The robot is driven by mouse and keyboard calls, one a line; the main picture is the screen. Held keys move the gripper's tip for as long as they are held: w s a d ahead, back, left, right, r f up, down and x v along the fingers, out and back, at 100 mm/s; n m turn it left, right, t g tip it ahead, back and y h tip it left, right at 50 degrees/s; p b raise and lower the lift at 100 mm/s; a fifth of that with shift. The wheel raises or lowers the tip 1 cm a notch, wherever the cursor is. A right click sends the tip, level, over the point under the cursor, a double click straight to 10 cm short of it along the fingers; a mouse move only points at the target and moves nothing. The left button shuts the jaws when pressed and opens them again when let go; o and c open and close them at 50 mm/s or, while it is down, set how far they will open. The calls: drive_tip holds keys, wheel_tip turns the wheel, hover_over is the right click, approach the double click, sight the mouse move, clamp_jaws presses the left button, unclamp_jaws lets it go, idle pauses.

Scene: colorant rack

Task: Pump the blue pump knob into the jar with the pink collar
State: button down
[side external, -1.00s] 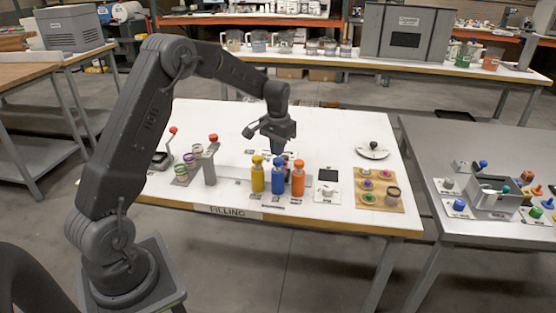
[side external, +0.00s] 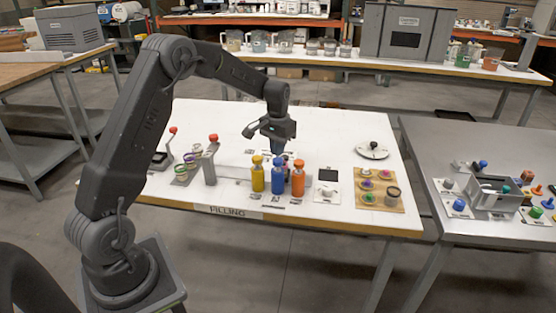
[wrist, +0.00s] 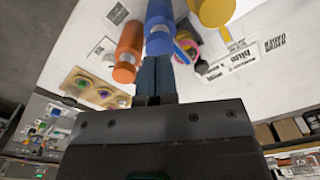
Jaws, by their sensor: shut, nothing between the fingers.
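The blue pump (side external: 278,180) stands upright between the yellow pump (side external: 257,178) and the orange pump (side external: 298,183). The blue pump also shows at the top of the wrist view (wrist: 159,28). A jar with a pink collar (wrist: 186,48) shows beside it in the wrist view, partly covered; in the side view it is mostly hidden behind the blue pump. My gripper (side external: 277,150) is shut and empty, pointing down just behind and above the blue pump's knob. In the wrist view its closed fingers (wrist: 156,62) overlap the lower end of the blue pump, and contact cannot be told.
A wooden board (side external: 365,201) with several colored collars lies to the right. A dark scale plate (side external: 329,175) sits near the orange pump. The back of the white table is clear.

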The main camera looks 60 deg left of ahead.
sight(278, 160)
drive_tip(key=shift+f, duration=0.1)
drive_tip(key=shift+f, duration=1.7)
drive_tip(key=shift+r, duration=1.8)
drive_tip(key=shift+f, duration=0.15)
drive_tip(key=shift+f, duration=1.6)
drive_tip(key=shift+r, duration=1.75)
